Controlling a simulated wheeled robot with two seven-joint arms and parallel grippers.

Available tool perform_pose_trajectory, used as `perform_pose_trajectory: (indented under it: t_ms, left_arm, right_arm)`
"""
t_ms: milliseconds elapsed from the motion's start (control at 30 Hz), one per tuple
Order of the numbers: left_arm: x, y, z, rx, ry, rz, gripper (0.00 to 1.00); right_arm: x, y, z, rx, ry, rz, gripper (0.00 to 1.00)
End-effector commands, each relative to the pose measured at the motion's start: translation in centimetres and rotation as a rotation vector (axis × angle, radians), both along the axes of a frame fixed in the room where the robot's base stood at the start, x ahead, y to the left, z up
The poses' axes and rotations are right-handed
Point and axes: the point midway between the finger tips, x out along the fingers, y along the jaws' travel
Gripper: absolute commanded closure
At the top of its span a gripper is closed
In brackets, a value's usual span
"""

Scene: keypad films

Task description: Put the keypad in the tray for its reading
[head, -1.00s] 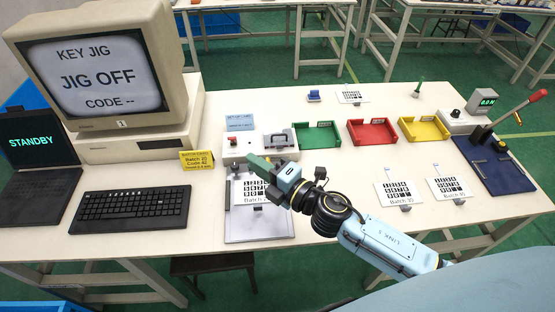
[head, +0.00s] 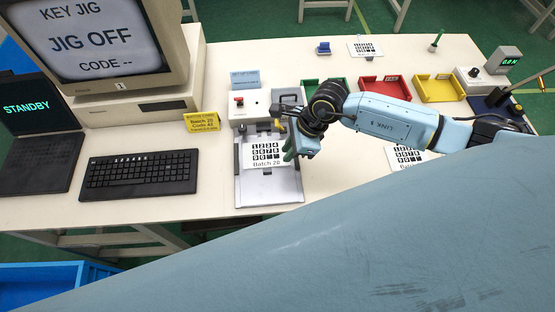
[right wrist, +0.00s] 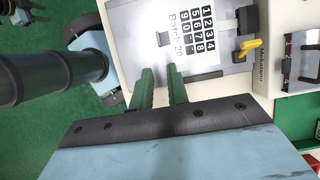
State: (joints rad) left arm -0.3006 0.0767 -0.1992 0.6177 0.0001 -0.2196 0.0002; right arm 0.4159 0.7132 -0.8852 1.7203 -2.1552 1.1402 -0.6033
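The white keypad (head: 264,153) marked Batch 20 lies flat on the grey plate of the jig (head: 270,192); in the right wrist view the keypad (right wrist: 195,28) lies just beyond my fingertips. My right gripper (head: 291,150) is at the keypad's right side in the head view. Its two green fingers (right wrist: 157,72) are apart with nothing seen between them. The green tray (head: 309,88) and red tray (head: 398,88) are partly hidden by my right arm. The yellow tray (head: 438,89) is in clear view. My left gripper is not in view.
The monitor (head: 85,38) reads JIG OFF, CODE --. A yellow card (head: 202,122) stands left of the jig's box with a red button (head: 239,101). Another keypad (head: 404,157) lies to the right. The keyboard (head: 130,175) is at left.

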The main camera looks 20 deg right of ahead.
Motion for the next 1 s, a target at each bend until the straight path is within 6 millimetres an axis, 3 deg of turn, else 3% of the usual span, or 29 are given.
perform_pose_trajectory:
  t_ms: [300, 500, 967, 1000]
  left_arm:
    - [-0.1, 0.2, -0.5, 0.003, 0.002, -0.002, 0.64]
    - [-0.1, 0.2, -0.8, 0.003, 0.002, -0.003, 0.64]
    - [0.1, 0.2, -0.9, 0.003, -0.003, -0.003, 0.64]
    - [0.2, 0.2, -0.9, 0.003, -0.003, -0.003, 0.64]
  right_arm:
    - [0.6, 2.5, -6.0, 0.005, 0.003, -0.002, 0.84]
    - [0.9, 3.5, -8.4, 0.005, 0.002, -0.002, 0.84]
    - [1.1, 3.8, -9.4, 0.004, 0.0, -0.002, 0.84]
    - [1.1, 3.8, -9.4, 0.004, 0.0, -0.002, 0.89]
